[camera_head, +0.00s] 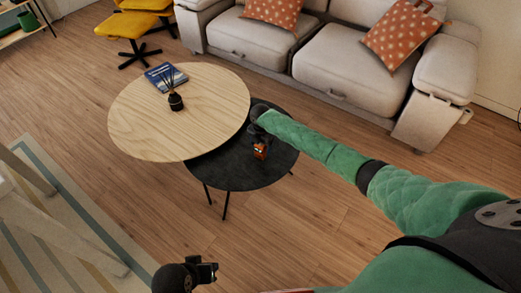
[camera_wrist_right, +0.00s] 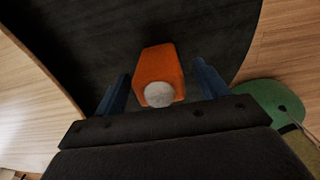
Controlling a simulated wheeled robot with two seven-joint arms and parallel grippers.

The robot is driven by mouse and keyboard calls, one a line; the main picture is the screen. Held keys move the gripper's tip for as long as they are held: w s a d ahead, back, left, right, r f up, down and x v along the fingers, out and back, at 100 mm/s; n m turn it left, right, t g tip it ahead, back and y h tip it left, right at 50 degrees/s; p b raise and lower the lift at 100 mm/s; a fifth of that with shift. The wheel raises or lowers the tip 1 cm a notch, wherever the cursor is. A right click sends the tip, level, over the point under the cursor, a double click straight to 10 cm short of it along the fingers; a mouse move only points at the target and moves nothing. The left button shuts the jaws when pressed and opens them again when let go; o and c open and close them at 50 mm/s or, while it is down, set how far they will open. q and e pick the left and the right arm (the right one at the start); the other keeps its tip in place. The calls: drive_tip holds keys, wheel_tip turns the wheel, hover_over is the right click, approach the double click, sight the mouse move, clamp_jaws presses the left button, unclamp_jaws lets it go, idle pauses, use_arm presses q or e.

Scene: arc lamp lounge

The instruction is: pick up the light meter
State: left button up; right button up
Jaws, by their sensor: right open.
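The light meter is a small orange block with a white dome (camera_wrist_right: 160,78). It sits on the dark round table (camera_head: 225,176), and it also shows in the head view (camera_head: 260,153). My right gripper (camera_wrist_right: 161,86) is open over the dark table, with one blue finger on each side of the meter and a visible gap at both sides. In the head view my right gripper (camera_head: 259,142) is small and partly hidden by its own arm. My left gripper (camera_head: 207,271) is at the bottom of the head view, away from the tables; its jaw opening is unclear.
A higher light-wood round table (camera_head: 205,105) overlaps the dark one, carrying a blue book (camera_head: 166,76) and a dark reed diffuser (camera_head: 176,102). A pale sofa (camera_head: 340,75) stands behind. A striped rug (camera_head: 75,205) lies at left; wood floor is clear in front.

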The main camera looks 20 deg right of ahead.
drive_tip(key=shift+f, duration=1.45)
drive_tip(key=c, duration=1.1)
drive_tip(key=shift+c, duration=0.2)
